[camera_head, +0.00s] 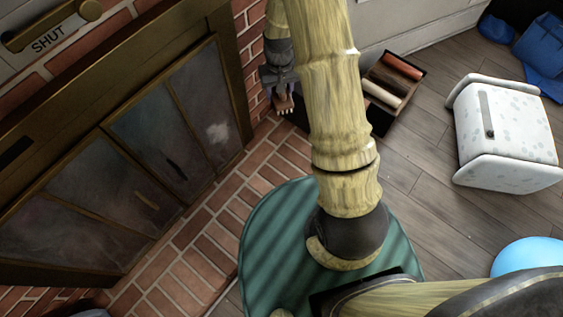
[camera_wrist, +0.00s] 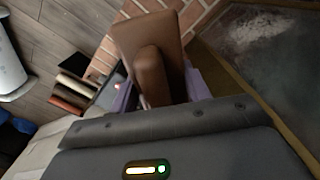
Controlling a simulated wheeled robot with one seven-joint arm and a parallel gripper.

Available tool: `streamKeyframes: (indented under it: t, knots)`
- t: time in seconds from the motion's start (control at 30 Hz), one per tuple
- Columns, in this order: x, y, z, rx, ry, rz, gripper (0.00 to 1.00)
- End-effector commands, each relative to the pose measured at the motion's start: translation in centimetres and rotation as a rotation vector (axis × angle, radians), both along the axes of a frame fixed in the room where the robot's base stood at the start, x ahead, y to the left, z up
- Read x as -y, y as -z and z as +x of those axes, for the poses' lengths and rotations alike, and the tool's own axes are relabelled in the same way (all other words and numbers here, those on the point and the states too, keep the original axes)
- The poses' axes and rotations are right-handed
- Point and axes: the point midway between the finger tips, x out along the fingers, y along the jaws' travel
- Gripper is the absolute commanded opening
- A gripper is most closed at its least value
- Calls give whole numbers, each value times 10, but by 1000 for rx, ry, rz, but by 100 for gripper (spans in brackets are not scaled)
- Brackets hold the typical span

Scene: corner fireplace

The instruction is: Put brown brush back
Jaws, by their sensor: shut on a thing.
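The brown brush (camera_head: 285,106) is held in my gripper (camera_head: 283,93), beside the brick wall and just above the brick hearth. Its pale bristles show at its lower end in the head view. In the wrist view the brown brush (camera_wrist: 150,45) sticks out beyond my gripper (camera_wrist: 160,92), between the purple-grey fingers. The fingers are shut on it. My arm hides part of the floor to the right of the brush in the head view. No brush holder can be made out clearly.
A dark box with rolls (camera_head: 393,82) stands right of my arm. The glass-fronted fireplace (camera_head: 150,140) is at the left. A green striped rug (camera_head: 275,245) lies below my arm. A white cabinet (camera_head: 500,130), blue bag (camera_head: 545,50) and blue ball (camera_head: 530,258) stand right.

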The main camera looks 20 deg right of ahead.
Motion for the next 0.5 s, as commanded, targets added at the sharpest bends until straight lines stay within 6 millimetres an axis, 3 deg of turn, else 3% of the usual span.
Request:
streamKeyframes:
  t: [0.23, 0.5]
  knots:
    - [0, 15, -1, -1, -19, -1, 22]
    - [-1, 62, -3, -3, -98, -6, 22]
